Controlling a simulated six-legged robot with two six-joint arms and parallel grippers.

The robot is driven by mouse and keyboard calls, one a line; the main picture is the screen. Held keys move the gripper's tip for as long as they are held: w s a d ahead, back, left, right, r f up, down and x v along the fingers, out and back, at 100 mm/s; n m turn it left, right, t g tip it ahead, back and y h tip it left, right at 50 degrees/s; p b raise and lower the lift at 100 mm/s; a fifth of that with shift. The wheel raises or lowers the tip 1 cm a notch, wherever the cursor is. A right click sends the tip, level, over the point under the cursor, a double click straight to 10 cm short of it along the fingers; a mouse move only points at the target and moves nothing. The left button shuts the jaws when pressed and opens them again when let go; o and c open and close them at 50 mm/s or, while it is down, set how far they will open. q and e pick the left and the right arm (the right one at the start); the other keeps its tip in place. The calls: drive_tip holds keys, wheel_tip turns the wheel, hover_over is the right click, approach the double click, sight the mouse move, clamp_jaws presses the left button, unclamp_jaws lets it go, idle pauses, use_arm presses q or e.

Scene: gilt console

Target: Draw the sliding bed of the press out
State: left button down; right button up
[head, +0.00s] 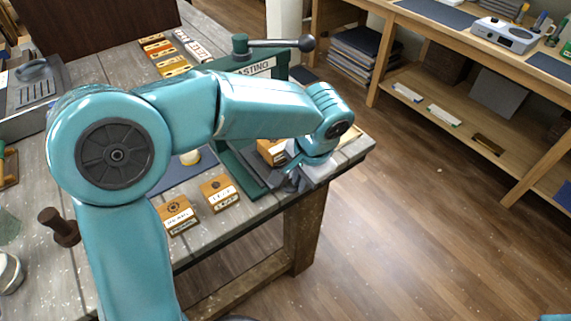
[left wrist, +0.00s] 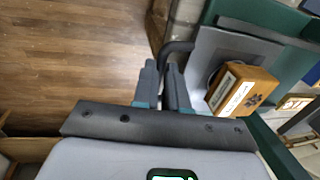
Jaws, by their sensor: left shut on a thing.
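The green press (head: 232,160) stands at the right end of the workbench, with a dark lever on top and a partly hidden label. Its grey sliding bed (left wrist: 212,58) shows in the left wrist view, with a wooden block (left wrist: 240,88) bearing a white label on it. A dark curved handle (left wrist: 175,47) is at the bed's edge. My left gripper (head: 290,183) is at the front of the press; in the left wrist view its fingers (left wrist: 163,68) are closed on the handle. My left arm hides much of the press in the head view. My right gripper is out of view.
Two labelled wooden blocks (head: 219,192) (head: 178,214) sit on the bench left of the press. Wooden shelving (head: 440,110) is at the back right. Open floor (head: 420,240) lies right of the bench.

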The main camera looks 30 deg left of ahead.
use_arm(q)
drive_tip(key=shift+s+d, duration=0.15)
drive_tip(key=shift+d, duration=0.35)
drive_tip(key=c, duration=1.2)
unclamp_jaws()
drive_tip(key=shift+o, duration=0.2)
wheel_tip(320, 180, up, 16)
drive_tip(key=s+d+p, duration=0.1)
drive_tip(key=d, duration=0.1)
drive_tip(key=shift+d+p, duration=0.3)
drive_tip(key=shift+p, duration=0.05)
drive_tip(key=shift+s, duration=0.15)
